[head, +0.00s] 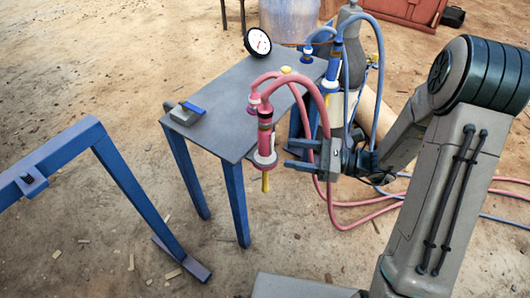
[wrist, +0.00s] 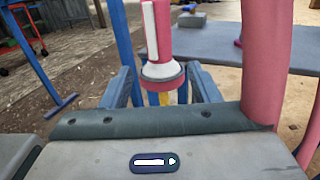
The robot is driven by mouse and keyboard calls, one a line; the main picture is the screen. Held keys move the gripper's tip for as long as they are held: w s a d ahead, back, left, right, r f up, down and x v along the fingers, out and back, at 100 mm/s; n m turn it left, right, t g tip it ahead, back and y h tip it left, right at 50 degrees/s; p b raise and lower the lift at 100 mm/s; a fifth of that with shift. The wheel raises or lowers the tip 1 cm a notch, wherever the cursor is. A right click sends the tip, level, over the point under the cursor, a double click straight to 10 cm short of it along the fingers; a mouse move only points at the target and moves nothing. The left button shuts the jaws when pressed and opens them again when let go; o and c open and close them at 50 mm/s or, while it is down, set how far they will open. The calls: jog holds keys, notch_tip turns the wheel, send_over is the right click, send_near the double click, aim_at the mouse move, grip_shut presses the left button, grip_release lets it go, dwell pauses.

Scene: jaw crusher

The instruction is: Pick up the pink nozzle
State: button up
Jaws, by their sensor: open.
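The pink nozzle (head: 265,135) hangs upright at the front right edge of the grey table, with its pink hose arching over it and a yellow tip pointing down. My gripper (head: 287,154) is open and level with the nozzle's lower end, just to its right in the head view. In the wrist view the nozzle (wrist: 160,45), pink and white with a dark ring, stands between the two open fingers of my gripper (wrist: 163,88). I cannot tell whether either finger touches it.
The grey table (head: 215,95) holds a gauge (head: 258,42) and a small block with a blue part (head: 186,112). A blue nozzle (head: 333,65) with a blue hose stands behind. A grey bottle (head: 352,60) is near it. A blue frame (head: 60,150) stands at left.

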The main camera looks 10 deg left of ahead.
aim_at(272, 150)
jog(key=a, duration=0.4)
jog(key=a+b, duration=0.2)
jog(key=a, duration=0.1)
jog(key=shift+a+f, duration=0.1)
jog(key=shift+f, duration=0.15)
jog(key=shift+a+r+b, duration=0.1)
jog(key=shift+a+b, duration=0.2)
jog(key=shift+a, duration=0.2)
jog(key=c, duration=1.2)
